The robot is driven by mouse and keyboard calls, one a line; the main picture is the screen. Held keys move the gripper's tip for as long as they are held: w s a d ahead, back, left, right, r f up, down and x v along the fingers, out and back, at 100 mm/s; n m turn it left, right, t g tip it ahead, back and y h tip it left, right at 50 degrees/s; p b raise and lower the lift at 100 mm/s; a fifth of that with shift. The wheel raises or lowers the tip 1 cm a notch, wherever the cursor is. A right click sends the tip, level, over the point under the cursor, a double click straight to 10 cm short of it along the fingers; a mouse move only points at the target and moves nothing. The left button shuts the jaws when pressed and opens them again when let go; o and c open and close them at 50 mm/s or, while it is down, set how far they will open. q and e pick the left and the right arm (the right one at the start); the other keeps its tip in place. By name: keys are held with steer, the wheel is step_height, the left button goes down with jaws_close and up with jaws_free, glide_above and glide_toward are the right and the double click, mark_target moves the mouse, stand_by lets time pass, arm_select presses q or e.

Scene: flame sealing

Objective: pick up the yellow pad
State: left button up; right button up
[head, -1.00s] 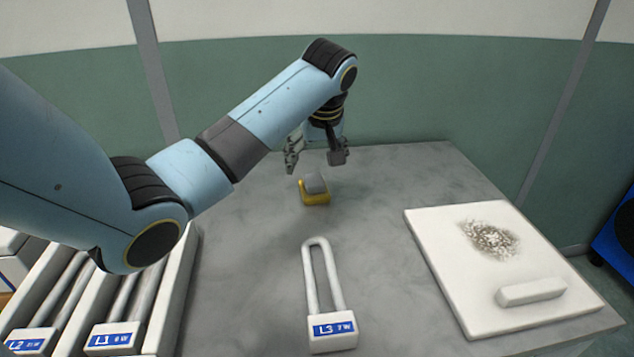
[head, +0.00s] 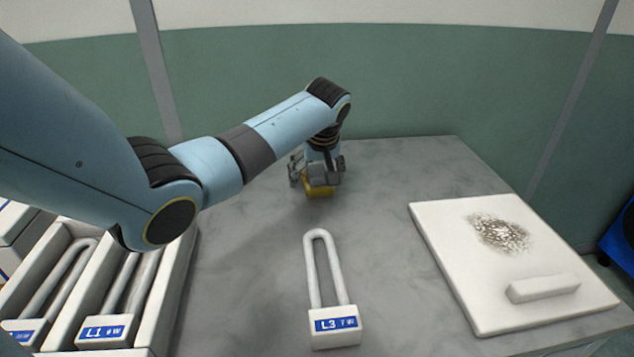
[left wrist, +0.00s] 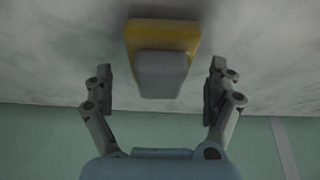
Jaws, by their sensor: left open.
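The yellow pad (head: 319,190) lies on the grey table toward its far side, with a grey block-like grip on top. In the left wrist view the yellow pad (left wrist: 161,34) shows ahead, its grey top (left wrist: 162,74) between the fingers. My left gripper (head: 317,174) is low over the pad, pointing down, and partly hides it. In the left wrist view my left gripper (left wrist: 161,88) is open, one finger on each side of the grey top, with a gap at both sides. My right gripper is not in view.
A white U-shaped lamp (head: 333,322) labelled L3 lies on the table in front. A rack (head: 170,300) with more lamps, one marked L1, stands at left. A white board (head: 460,290) with a dark speckled patch and a white bar (head: 543,288) lies at right.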

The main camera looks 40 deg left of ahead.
mark_target(318, 167)
arm_select(q)
steer(key=shift+c, duration=0.3)
steer(key=c, duration=1.2)
steer(key=shift+c, duration=0.2)
steer(key=shift+r, duration=0.15)
steer(key=shift+r, duration=0.35)
steer(key=v, duration=0.2)
steer(key=p+v, duration=0.1)
steer(key=shift+w+r, duration=0.25)
steer(key=shift+r, duration=0.25)
steer(key=s+d+r+p, duration=0.1)
steer(key=s+d+r, duration=0.3)
steer(key=d, duration=0.6)
step_height(318, 167, up, 2)
steer(key=shift+r, duration=0.15)
